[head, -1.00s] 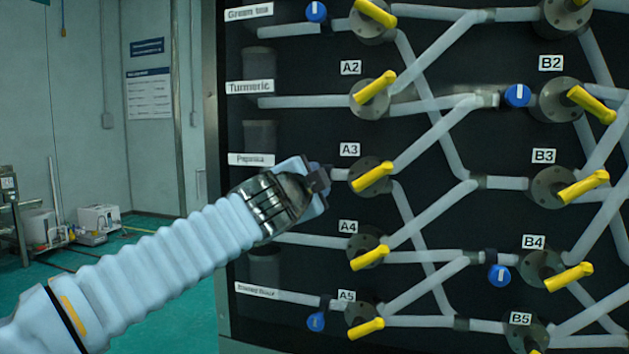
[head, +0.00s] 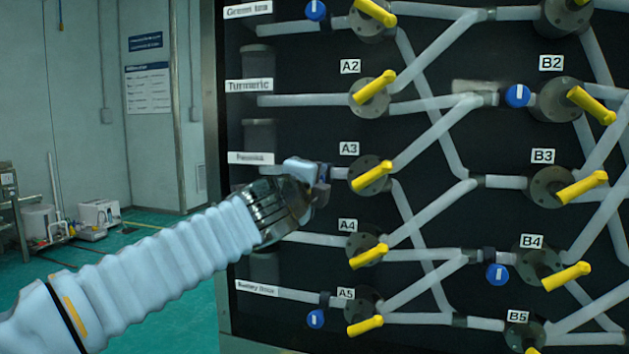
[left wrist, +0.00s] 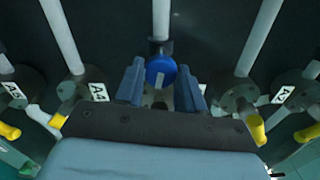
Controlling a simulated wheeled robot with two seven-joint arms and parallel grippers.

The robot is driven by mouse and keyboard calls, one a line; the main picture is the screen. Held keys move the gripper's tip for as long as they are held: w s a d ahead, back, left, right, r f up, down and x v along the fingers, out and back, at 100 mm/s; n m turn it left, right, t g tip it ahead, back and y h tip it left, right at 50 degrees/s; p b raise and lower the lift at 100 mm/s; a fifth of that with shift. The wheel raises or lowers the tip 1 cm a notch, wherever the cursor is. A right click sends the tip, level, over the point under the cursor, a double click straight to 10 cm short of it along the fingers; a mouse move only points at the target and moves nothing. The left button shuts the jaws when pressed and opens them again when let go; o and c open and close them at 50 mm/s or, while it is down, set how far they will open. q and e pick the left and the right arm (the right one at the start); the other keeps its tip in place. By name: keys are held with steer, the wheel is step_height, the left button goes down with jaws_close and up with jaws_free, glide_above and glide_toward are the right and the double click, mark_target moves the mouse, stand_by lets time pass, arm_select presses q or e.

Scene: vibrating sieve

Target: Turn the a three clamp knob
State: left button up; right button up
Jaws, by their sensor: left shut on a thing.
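The A3 label (head: 349,149) is in the middle of the panel in the head view. My left gripper (head: 325,172) is at the pipe just left of the A3 valve and hides the knob there. In the left wrist view, the round blue clamp knob (left wrist: 161,69) sits between the two fingers of my left gripper (left wrist: 160,88). The fingers are shut on it from both sides. The knob is at the end of a grey pipe (left wrist: 161,20). My right gripper is not in view.
The A3 valve's yellow handle (head: 371,176) is close right of my gripper. The A2 handle (head: 375,87) is above and the A4 handle (head: 368,256) below. Other blue knobs stand near A5 (head: 316,319) and B2 (head: 517,95).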

arm_select(q)
steer(key=shift+f, duration=0.1)
stand_by(0.3)
steer(key=o, duration=1)
steer(key=shift+s, duration=0.1)
steer(key=b+v, duration=0.3)
steer(key=v, duration=1)
steer(key=shift+s, duration=0.3)
steer(key=shift+a, duration=0.15)
